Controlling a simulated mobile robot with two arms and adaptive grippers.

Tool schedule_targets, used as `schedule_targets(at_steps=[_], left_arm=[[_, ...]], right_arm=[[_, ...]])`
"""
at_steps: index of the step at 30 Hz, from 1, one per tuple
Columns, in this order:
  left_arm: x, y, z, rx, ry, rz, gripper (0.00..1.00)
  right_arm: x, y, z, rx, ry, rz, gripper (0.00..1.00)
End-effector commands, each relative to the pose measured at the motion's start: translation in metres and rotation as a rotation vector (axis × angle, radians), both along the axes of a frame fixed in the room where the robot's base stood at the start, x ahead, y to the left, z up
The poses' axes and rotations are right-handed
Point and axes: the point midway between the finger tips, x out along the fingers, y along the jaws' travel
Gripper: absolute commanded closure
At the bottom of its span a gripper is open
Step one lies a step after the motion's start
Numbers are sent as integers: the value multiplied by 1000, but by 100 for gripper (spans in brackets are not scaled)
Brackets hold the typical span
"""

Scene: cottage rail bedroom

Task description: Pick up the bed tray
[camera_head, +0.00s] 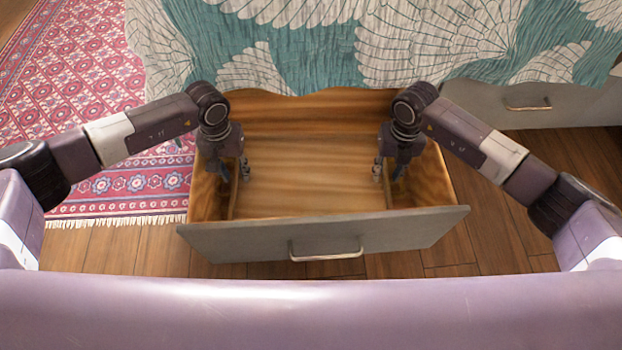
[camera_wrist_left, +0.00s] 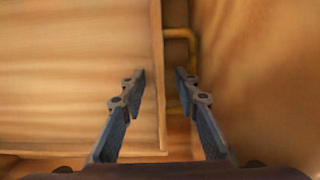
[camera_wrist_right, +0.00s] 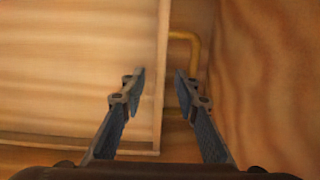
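The bed tray (camera_head: 310,160) is a flat, light wooden tray with a low rim, lying inside the pulled-out drawer. In the left wrist view the tray (camera_wrist_left: 75,75) fills the left, with a brass-coloured side handle (camera_wrist_left: 193,50) beyond its rim. The right wrist view shows the tray (camera_wrist_right: 75,70) and its other handle (camera_wrist_right: 194,50) much the same way. My left gripper (camera_head: 243,172) is open at the tray's left side. My right gripper (camera_head: 378,172) is open at its right side. Each pair of fingertips lines up with rim and handle; I cannot tell their exact depth or contact.
The drawer (camera_head: 230,243) has a grey front with a metal handle (camera_head: 326,252). Its side walls stand close outside both grippers. The bed with a teal patterned cover (camera_head: 320,50) overhangs the drawer's back. A red rug (camera_head: 75,80) lies left; wooden floor (camera_head: 490,230) is clear at right.

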Motion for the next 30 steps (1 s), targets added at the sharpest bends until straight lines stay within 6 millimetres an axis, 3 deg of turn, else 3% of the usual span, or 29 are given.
schedule_targets(at_steps=[4,12,30], left_arm=[[0,0,0,0,0,0,71],[0,0,0,0,0,0,100],[0,0,0,0,0,0,100]], right_arm=[[0,0,0,0,0,0,71],[0,0,0,0,0,0,100],[0,0,1,0,0,-1,100]])
